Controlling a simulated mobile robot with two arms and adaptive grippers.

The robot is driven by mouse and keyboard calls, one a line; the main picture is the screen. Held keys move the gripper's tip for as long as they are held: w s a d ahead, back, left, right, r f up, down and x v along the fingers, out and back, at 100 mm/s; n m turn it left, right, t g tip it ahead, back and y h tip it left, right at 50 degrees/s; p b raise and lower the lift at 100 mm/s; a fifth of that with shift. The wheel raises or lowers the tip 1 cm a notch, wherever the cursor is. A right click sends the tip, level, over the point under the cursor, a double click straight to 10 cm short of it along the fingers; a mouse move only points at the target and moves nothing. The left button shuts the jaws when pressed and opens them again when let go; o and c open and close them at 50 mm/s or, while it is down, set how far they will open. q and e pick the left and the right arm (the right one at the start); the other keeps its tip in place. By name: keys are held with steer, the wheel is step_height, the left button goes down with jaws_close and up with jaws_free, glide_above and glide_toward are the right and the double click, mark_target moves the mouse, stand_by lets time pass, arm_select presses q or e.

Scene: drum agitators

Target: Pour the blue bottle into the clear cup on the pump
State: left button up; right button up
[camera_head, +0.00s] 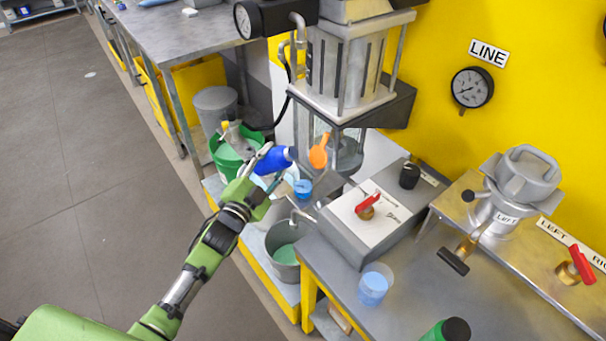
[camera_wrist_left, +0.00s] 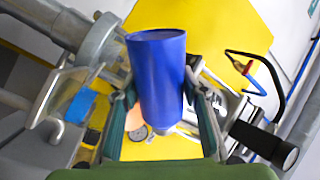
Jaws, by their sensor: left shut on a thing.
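My left gripper (camera_head: 264,170) is shut around the blue bottle (camera_head: 275,160), held in the air by the pump. The bottle is tilted over nearly sideways, with its dark end to the right. In the left wrist view the bottle (camera_wrist_left: 157,75) stands out between the two fingers (camera_wrist_left: 160,120). A small clear cup with blue in it (camera_head: 303,188) is just below and right of the bottle; it seems to show at the left of the wrist view (camera_wrist_left: 80,106). I cannot see a stream between them. My right gripper is not in view.
An orange paddle-like part (camera_head: 319,152) hangs close right of the bottle. A green bucket (camera_head: 232,152) stands behind the gripper, and a grey pail (camera_head: 285,252) below. Another clear cup with blue liquid (camera_head: 373,288) stands on the bench beside a red-handled control box (camera_head: 372,215).

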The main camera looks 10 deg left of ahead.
arm_select(q)
steer(key=shift+a+r+m, duration=0.15)
steer(key=shift+r+m, duration=0.3)
steer(key=shift+m, duration=0.05)
stand_by(1.0)
steer(key=shift+a+f+m+b, duration=0.2)
steer(key=shift+m+b, duration=0.5)
steer(key=shift+m, duration=0.3)
stand_by(1.5)
steer(key=shift+w+a+r+m, duration=0.1)
steer(key=shift+r+m, duration=0.5)
steer(key=shift+m, duration=0.3)
stand_by(1.6)
steer(key=shift+r+m, duration=0.25)
steer(key=shift+m, duration=0.15)
stand_by(1.1)
